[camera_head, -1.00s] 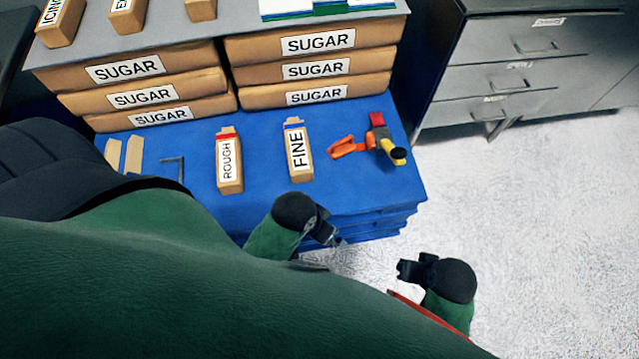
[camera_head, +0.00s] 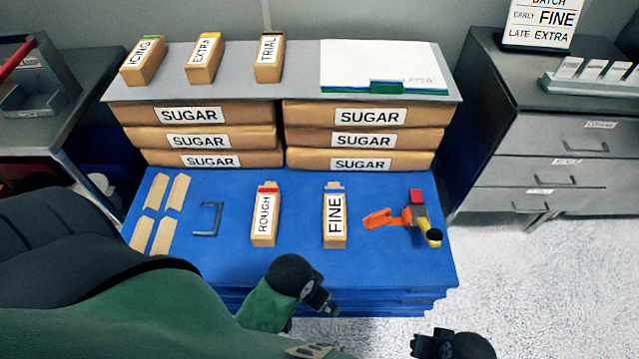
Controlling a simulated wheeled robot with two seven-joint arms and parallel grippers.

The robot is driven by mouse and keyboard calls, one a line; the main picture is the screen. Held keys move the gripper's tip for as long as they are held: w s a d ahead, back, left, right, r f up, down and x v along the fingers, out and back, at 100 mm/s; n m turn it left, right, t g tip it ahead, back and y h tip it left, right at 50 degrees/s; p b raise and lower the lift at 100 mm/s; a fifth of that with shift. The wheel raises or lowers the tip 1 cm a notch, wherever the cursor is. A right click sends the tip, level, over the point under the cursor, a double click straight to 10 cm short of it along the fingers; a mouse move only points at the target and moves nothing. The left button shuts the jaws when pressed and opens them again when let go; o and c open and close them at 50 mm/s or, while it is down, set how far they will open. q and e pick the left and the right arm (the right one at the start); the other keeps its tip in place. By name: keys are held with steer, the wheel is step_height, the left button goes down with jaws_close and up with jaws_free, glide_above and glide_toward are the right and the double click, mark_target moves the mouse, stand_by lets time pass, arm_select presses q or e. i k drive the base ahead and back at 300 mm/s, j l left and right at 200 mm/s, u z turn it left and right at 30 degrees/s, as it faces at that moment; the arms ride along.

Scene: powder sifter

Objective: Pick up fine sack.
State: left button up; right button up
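The fine sack (camera_head: 335,219) is a small brown upright pack with a blue band at its top and a white FINE label. It stands on the blue platform, right of the rough sack (camera_head: 264,218), which has a red band. My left gripper (camera_head: 326,305) is near the platform's front edge, in front of the fine sack and apart from it. Whether its fingers are open is too small to tell. My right gripper (camera_head: 416,344) is at the bottom edge, right of the platform and away from the sacks. Its fingers are also unclear.
An orange and yellow tool (camera_head: 408,218) lies right of the fine sack. A grey bracket (camera_head: 207,218) and several flat brown pieces (camera_head: 158,215) lie left. Stacked sugar sacks (camera_head: 360,139) stand behind, under a grey board (camera_head: 300,88). A drawer cabinet (camera_head: 540,150) stands right.

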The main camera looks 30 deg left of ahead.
mark_target(334, 205)
steer(key=u, duration=0.7)
